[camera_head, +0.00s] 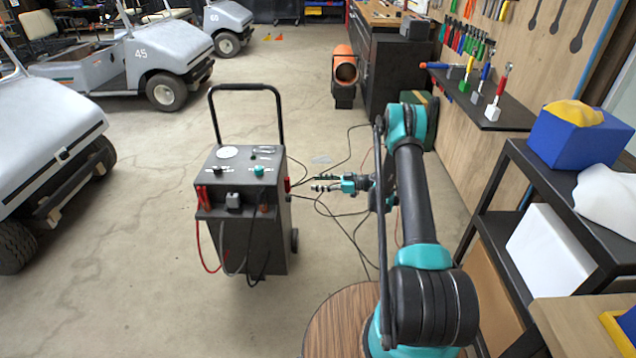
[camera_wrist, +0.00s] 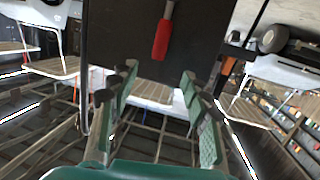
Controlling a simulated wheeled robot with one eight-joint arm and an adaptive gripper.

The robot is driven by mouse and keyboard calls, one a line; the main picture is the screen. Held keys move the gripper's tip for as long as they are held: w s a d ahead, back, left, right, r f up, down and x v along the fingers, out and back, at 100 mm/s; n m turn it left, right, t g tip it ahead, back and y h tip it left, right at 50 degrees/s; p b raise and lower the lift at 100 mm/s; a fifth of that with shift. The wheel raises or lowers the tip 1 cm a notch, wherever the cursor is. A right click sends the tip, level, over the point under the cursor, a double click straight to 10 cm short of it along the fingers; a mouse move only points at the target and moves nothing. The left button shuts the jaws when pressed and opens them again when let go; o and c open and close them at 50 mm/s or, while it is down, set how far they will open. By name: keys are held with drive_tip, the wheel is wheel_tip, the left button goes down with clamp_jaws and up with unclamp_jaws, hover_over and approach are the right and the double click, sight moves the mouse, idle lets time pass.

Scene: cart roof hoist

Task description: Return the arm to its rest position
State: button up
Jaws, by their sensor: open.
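My arm reaches out over the floor from a round wood-topped base, with the elbow raised. My gripper (camera_head: 316,183) points left toward the right side of the black wheeled charger cart (camera_head: 245,240). In the wrist view its two green fingers are spread apart with nothing between them, and my gripper (camera_wrist: 157,85) faces a dark panel (camera_wrist: 120,40). A red grip (camera_wrist: 161,40) with a grey end is on that panel, beyond the fingertips. A small red part (camera_head: 287,184) also shows on the cart's right side in the head view; a gap to the fingertips seems to remain.
Thin dark cables (camera_head: 345,228) lie around the cart and below my gripper. A black shelf rack (camera_head: 480,215) with a blue box (camera_head: 578,140) stands close on the right. Grey golf carts (camera_head: 160,55) stand at left. Open concrete floor (camera_head: 130,260) lies left of the charger cart.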

drive_tip(key=s+d+r+m+h, duration=0.2)
drive_tip(key=s+r+m+h, duration=0.2)
drive_tip(key=s+r, duration=0.4)
drive_tip(key=s+d+r+m+h, duration=0.2)
drive_tip(key=s+r+m+h, duration=0.25)
drive_tip(key=r, duration=0.55)
drive_tip(key=s+d+m+h, duration=0.2)
drive_tip(key=s+d, duration=0.2)
drive_tip(key=s, duration=0.6)
drive_tip(key=s+d+m+h, duration=0.2)
drive_tip(key=s+d, duration=0.3)
drive_tip(key=s, duration=0.5)
drive_tip(key=s+d+m+h, duration=0.3)
drive_tip(key=s+d, duration=0.1)
drive_tip(key=s, duration=0.6)
drive_tip(key=shift+s+d+r+t, duration=0.15)
drive_tip(key=shift+s+r+t, duration=0.2)
drive_tip(key=shift+r, duration=0.1)
drive_tip(key=shift+c, duration=0.5)
